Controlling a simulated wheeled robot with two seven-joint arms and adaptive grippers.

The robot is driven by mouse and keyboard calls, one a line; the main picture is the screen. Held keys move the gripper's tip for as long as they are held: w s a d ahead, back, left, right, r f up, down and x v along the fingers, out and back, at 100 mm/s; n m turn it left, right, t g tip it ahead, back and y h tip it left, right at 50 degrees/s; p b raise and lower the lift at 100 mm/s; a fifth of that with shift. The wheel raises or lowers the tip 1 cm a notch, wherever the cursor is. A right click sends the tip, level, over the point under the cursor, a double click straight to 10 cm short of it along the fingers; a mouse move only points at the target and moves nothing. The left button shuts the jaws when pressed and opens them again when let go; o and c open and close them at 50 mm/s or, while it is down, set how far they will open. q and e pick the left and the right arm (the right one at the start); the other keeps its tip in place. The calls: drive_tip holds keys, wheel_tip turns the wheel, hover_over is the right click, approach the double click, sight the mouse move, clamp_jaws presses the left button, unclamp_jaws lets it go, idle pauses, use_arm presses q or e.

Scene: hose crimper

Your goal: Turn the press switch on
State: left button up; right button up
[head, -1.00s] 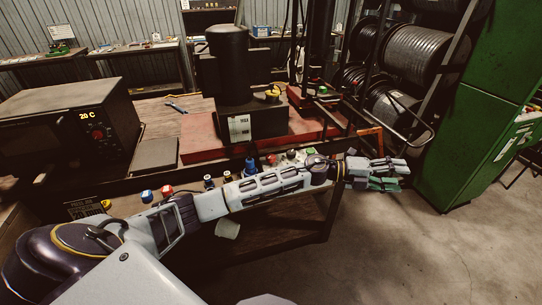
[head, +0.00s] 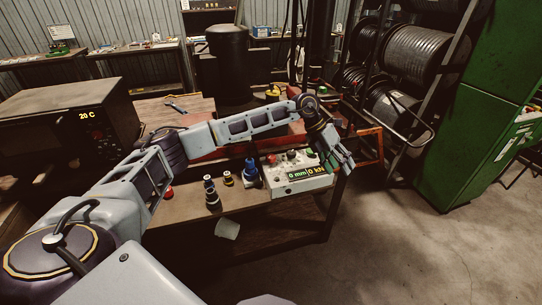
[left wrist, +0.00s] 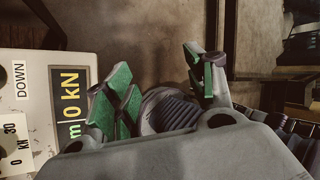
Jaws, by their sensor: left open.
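The press control box (head: 292,188) is pale, with a lit yellow-green display (head: 307,173) reading 0 mm and 0 kN. A red knob (head: 271,159) and a green button (head: 311,153) show on its top; I cannot tell which control is the press switch. My left gripper (head: 343,163) is open and angled down at the box's right end. In the left wrist view its green-padded fingers (left wrist: 160,85) are apart with nothing between them. The box (left wrist: 25,105), with a DOWN label, lies left of the fingers there. My right gripper is not in view.
Blue connectors (head: 250,174) and dark fittings (head: 211,192) stand on the bench left of the box. A dark oven reading 20 C (head: 70,120) is at left. Hose reels (head: 415,55) and a green cabinet (head: 480,110) stand right.

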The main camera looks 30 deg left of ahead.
use_arm(q)
drive_tip(key=a+r+y, duration=0.3)
drive_tip(key=a+y, duration=0.1)
drive_tip(key=a, duration=0.9)
wheel_tip(320, 180, up, 5)
drive_tip(key=n+g+y, duration=0.1)
drive_tip(key=n+y, duration=0.1)
drive_tip(key=y, duration=0.2)
hover_over(271, 156)
drive_tip(key=shift+d+f, duration=0.1)
drive_tip(key=shift+d, duration=0.2)
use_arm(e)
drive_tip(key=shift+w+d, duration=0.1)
use_arm(q)
drive_tip(key=shift+f, duration=0.1)
drive_tip(key=shift+a+f+p, duration=0.2)
drive_tip(key=shift+f+p, duration=0.1)
drive_tip(key=shift+f, duration=3.1)
drive_tip(key=shift+a+f+p, duration=0.15)
drive_tip(key=shift+f+p, duration=0.1)
drive_tip(key=shift+f, duration=3.15)
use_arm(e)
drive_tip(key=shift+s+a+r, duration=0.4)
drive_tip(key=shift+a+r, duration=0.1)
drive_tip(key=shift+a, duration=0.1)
use_arm(q)
drive_tip(key=c, duration=1)
drive_tip(key=shift+c, duration=0.2)
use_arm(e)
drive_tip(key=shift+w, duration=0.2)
